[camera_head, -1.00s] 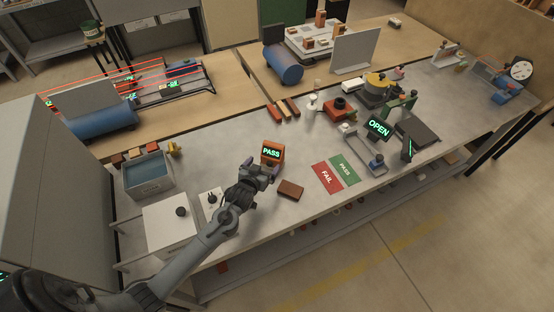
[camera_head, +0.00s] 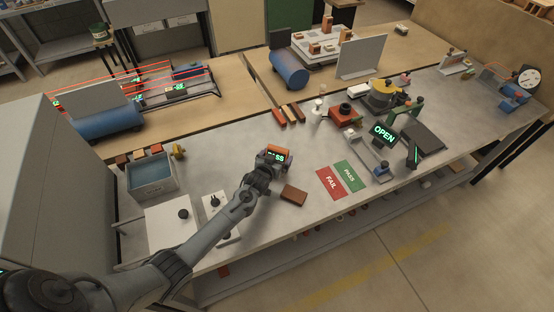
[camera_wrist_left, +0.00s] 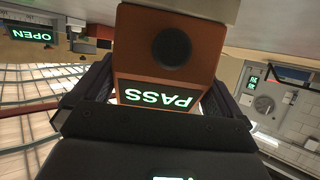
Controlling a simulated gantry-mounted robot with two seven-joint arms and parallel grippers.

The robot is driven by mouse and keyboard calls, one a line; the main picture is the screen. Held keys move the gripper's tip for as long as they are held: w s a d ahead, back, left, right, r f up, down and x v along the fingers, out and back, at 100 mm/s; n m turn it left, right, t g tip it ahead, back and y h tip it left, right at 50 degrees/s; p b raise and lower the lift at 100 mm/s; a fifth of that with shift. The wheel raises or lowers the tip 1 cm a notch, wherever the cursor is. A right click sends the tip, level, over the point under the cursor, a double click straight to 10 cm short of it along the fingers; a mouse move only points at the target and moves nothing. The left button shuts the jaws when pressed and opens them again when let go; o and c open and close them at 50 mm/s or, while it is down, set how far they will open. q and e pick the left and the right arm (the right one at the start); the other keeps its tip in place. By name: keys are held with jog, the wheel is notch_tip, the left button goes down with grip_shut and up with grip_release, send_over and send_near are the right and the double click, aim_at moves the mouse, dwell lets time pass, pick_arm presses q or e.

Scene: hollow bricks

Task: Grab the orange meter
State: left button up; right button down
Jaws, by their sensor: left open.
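The orange meter (camera_head: 280,149) stands on the grey bench, its lit green display partly hidden by my left gripper (camera_head: 270,160). In the left wrist view the meter (camera_wrist_left: 168,45) appears upside down, with a dark round spot on its face and the word PASS. My left gripper (camera_wrist_left: 160,90) is open, with its dark fingers at either side of the meter's lower part. I cannot tell whether the fingers touch it. My right gripper is not in view.
A brown brick (camera_head: 293,195) lies just right of my left gripper. Red FAIL (camera_head: 331,183) and green PASS (camera_head: 349,175) mats lie farther right.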

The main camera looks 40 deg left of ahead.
pick_arm(q)
jog(key=shift+w+a+f, duration=0.1)
jog(key=shift+w+f, duration=0.05)
jog(key=shift+w, duration=0.15)
jog(key=c, duration=0.8)
jog(key=shift+r, duration=0.2)
